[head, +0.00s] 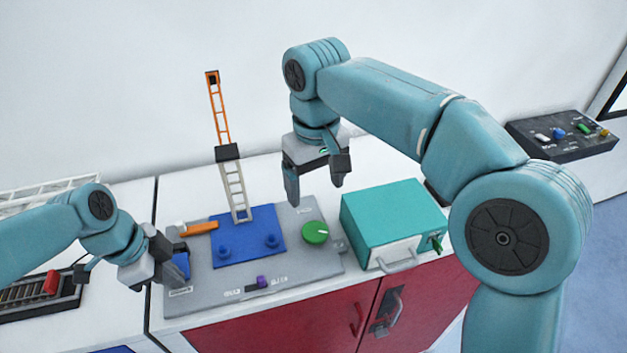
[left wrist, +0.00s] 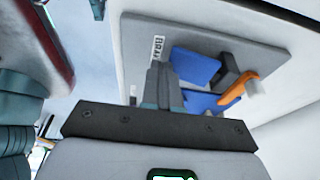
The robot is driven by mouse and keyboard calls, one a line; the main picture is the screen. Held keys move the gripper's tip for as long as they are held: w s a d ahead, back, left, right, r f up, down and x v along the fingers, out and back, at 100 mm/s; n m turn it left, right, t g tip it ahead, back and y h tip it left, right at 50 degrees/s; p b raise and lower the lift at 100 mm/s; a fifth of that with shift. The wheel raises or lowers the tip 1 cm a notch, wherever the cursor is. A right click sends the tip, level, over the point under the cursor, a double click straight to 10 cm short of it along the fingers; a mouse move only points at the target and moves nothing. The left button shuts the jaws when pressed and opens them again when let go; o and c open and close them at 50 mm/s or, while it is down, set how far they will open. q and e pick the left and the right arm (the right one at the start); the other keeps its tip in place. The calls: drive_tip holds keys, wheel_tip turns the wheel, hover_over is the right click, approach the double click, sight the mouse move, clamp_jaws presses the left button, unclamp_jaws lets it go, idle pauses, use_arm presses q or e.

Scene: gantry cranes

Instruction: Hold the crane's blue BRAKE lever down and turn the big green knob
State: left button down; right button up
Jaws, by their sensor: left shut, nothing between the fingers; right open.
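The crane stands on a grey base plate (head: 215,285) on the white counter. The blue BRAKE lever (head: 181,263) is at the plate's left end, partly hidden by my left gripper (head: 172,264). In the left wrist view the lever (left wrist: 194,66) is a blue paddle beside a white label. My left gripper (left wrist: 158,78) is shut and empty, its tips close to the lever; I cannot tell whether they touch it. The big round green knob (head: 315,232) has a white mark. My right gripper (head: 315,187) is open and empty above the knob, fingers pointing down.
The crane's ladder mast (head: 234,190) rises from a blue plate (head: 246,250). An orange lever (head: 199,228) and a purple slider (head: 262,282) are on the base. A teal box (head: 395,215) stands right of the knob. A black control box (head: 562,137) is at far right.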

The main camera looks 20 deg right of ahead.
use_arm(q)
drive_tip(key=shift+r, duration=0.8)
